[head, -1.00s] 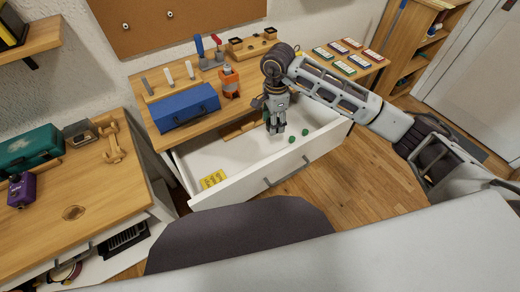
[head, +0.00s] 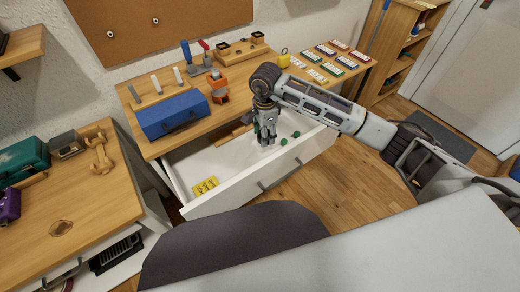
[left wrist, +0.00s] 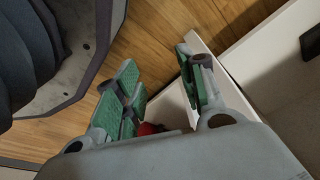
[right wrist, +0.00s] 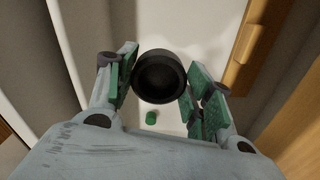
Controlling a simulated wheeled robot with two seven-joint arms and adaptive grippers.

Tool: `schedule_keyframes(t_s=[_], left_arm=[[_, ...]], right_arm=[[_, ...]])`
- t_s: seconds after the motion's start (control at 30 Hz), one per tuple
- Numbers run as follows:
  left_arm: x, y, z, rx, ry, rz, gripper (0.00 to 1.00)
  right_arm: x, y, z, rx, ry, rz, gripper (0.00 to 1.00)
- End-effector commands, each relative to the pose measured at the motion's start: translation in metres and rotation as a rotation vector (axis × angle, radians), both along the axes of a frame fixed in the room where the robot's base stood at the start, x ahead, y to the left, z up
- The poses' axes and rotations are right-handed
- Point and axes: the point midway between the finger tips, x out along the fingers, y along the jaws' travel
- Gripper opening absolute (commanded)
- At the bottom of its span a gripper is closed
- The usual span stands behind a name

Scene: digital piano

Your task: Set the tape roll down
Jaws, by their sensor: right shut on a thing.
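My right gripper (head: 267,143) reaches down into the open white drawer (head: 228,190). In the right wrist view the gripper (right wrist: 160,82) is shut on a round black tape roll (right wrist: 160,92), held between its green pads over the drawer's pale floor. The roll is hard to make out in the head view, and its gap to the floor cannot be told. My left gripper (left wrist: 158,75) is open with nothing between its fingertips; it is outside the head view.
Green pieces (head: 283,142) lie in the drawer beside my right gripper; one shows in the right wrist view (right wrist: 151,117). A yellow note (head: 205,186) lies at the drawer's left. A blue toolbox (head: 172,114) stands on the desk above. The drawer's left-middle floor is clear.

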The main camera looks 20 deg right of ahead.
Motion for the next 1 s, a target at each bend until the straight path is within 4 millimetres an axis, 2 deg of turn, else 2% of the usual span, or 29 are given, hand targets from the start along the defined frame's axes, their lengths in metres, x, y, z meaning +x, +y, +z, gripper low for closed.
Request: schedule_keyframes(t_s=[0.1, 0.3, 0.77, 1.0], left_arm=[[0.003, -0.002, 0.003, -0.002, -0.001, 0.0, 0.4], [0.006, -0.005, 0.008, -0.005, 0.002, -0.001, 0.4], [0.007, -0.006, 0.012, -0.006, 0.004, -0.001, 0.4], [0.005, -0.007, 0.012, -0.005, 0.013, -0.002, 0.4]], right_arm=[[-0.001, 0.0, -0.018, 0.001, 0.002, 0.0, 0.28], [0.0, 0.0, -0.042, 0.001, 0.001, -0.001, 0.28], [0.0, 0.0, -0.048, 0.0, 0.0, 0.0, 0.28], [0.0, 0.0, -0.069, 0.001, 0.001, -0.001, 0.28]])
